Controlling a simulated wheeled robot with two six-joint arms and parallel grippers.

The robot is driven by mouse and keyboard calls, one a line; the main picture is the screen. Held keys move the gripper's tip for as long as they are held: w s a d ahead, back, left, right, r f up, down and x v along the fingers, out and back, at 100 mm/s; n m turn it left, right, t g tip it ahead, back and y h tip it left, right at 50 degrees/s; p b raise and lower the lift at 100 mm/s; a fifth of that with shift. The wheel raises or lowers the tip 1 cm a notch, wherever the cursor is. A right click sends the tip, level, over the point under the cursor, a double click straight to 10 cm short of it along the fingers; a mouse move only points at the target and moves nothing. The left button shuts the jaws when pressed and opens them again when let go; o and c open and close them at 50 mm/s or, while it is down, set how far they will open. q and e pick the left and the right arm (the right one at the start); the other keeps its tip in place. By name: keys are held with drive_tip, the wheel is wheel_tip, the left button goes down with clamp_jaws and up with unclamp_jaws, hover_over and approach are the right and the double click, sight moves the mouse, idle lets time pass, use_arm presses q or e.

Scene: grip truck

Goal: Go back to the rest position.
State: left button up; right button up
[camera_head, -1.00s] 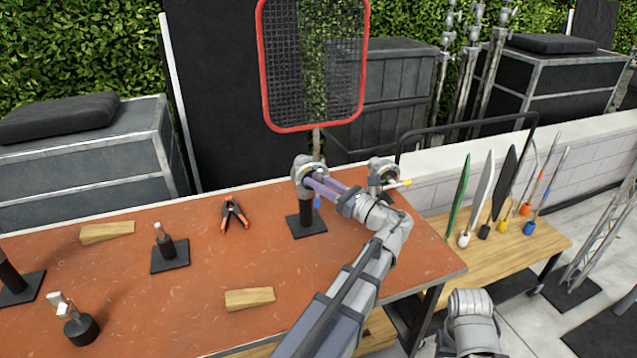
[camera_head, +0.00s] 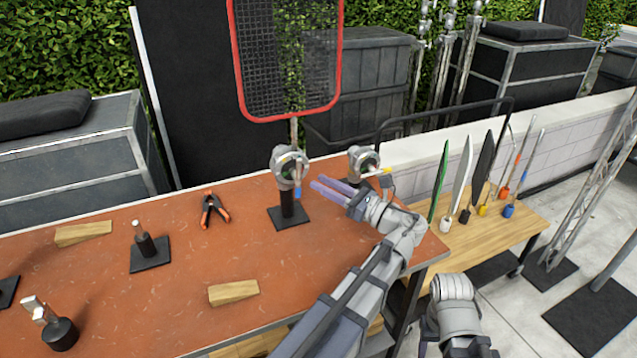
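My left gripper (camera_head: 333,190) is open and empty above the orange-brown table. Its two purple fingers point left at the grip head (camera_head: 288,165) on a short black stand, with a small gap between them. The grip head holds the rod of a red-framed black mesh flag (camera_head: 240,75), which stands upright and is cut off by the top edge. My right arm (camera_head: 455,310) is folded low at the bottom, right of the table. Its gripper is mostly cut off or hidden, so its state is unclear.
A second grip head (camera_head: 364,160) stands just behind my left gripper. An orange-tipped clamp (camera_head: 212,208), wooden wedges (camera_head: 233,292) and small stands (camera_head: 146,245) are on the table. A wooden side table (camera_head: 480,238) holds upright feather-like flags.

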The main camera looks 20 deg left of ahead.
idle(0.4)
use_arm(q)
drive_tip(key=s+d+f+n+h+p, duration=0.1)
drive_tip(key=s+d+f+n+h, duration=0.1)
drive_tip(key=f, duration=0.3)
drive_tip(key=s+d+f+n+h+p, duration=0.1)
drive_tip(key=s+d+f+n+h, duration=0.2)
drive_tip(key=f+n+h, duration=0.1)
drive_tip(key=s+d+f+n+h+p, duration=0.1)
drive_tip(key=s+d+f+n+h, duration=0.1)
drive_tip(key=f, duration=0.4)
drive_tip(key=shift+s+d+f+n+g+h, duration=0.15)
drive_tip(key=shift+d+n+h, duration=0.15)
drive_tip(key=shift+h, duration=0.3)
drive_tip(key=shift+s+d+n+g+h, duration=0.15)
drive_tip(key=shift+d+n+h, duration=0.15)
drive_tip(key=shift+h, duration=0.3)
drive_tip(key=s+d+f+n+g+h+p, duration=0.1)
drive_tip(key=s+d+f+n+h, duration=0.1)
drive_tip(key=d, duration=0.5)
drive_tip(key=s+d+f+n+g+h+p, duration=0.1)
drive_tip(key=s+d+f+n+h, duration=0.1)
drive_tip(key=s+d+n+h, duration=0.3)
drive_tip(key=shift+s+d+f+h, duration=0.4)
drive_tip(key=shift+s+d, duration=0.25)
drive_tip(key=shift+d, duration=0.35)
